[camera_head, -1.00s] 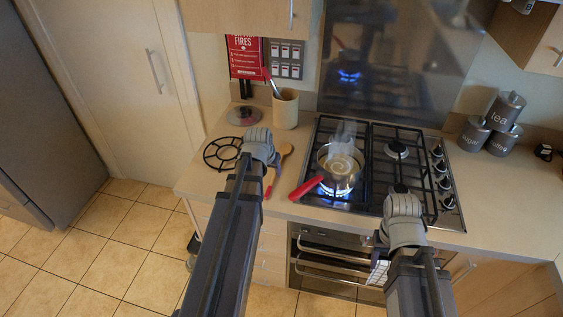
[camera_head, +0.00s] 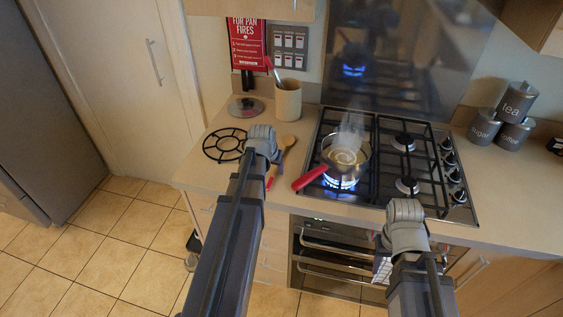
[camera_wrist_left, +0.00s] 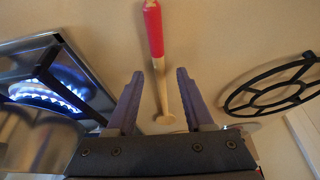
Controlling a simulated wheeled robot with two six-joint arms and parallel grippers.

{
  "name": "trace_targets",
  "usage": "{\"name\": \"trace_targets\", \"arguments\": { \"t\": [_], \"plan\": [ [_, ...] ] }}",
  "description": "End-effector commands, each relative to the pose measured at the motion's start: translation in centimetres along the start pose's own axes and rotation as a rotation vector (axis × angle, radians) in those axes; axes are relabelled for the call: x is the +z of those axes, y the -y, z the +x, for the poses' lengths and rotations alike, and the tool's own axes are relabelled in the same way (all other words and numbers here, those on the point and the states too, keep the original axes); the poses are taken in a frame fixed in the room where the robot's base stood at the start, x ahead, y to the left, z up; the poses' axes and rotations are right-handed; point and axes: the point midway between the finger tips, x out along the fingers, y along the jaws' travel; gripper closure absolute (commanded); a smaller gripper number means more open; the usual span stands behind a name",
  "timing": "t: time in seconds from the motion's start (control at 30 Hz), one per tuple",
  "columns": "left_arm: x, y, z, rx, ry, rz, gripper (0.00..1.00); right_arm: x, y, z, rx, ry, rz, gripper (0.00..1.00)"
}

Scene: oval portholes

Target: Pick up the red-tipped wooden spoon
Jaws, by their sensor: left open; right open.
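The wooden spoon (camera_head: 288,142) with a red handle end lies on the counter between the black trivet and the hob, partly hidden by my left gripper in the head view. My left gripper (camera_head: 277,158) is over it. In the left wrist view, the spoon (camera_wrist_left: 160,85) runs lengthwise between the open fingers of my left gripper (camera_wrist_left: 160,73). Its red end points up the picture and its bowl is near the gripper base. The fingers do not appear to touch it. My right gripper (camera_head: 383,241) is open in front of the oven, mostly hidden by its wrist.
A steaming pan (camera_head: 346,158) with a red handle (camera_head: 309,178) stands on a lit burner right of the spoon. The black trivet (camera_head: 224,145) lies left. A utensil pot (camera_head: 288,101) and a lid (camera_head: 246,107) stand behind. Canisters (camera_head: 517,101) stand far right.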

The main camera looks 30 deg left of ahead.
Motion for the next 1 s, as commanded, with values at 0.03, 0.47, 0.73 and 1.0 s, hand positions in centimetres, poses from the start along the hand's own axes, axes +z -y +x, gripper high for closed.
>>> {"name": "trace_targets", "arguments": {
  "t": [0.03, 0.47, 0.73, 1.0],
  "plan": [
    [0.07, 0.01, 0.86, 0.000, 0.000, 0.000, 0.48, -0.05, 0.08, 0.82, 0.000, 0.000, 0.000, 0.50],
    [-0.01, -0.01, 0.76, 0.000, 0.000, 0.000, 0.65, -0.04, 0.07, 0.69, 0.000, 0.000, 0.000, 0.50],
    [-0.01, -0.01, 0.76, 0.000, 0.000, 0.000, 0.95, -0.04, 0.07, 0.70, 0.000, 0.000, 0.000, 0.50],
    [-0.01, -0.01, 0.76, 0.000, 0.000, 0.000, 1.00, -0.04, 0.07, 0.70, 0.000, 0.000, 0.000, 0.50]
  ]
}}
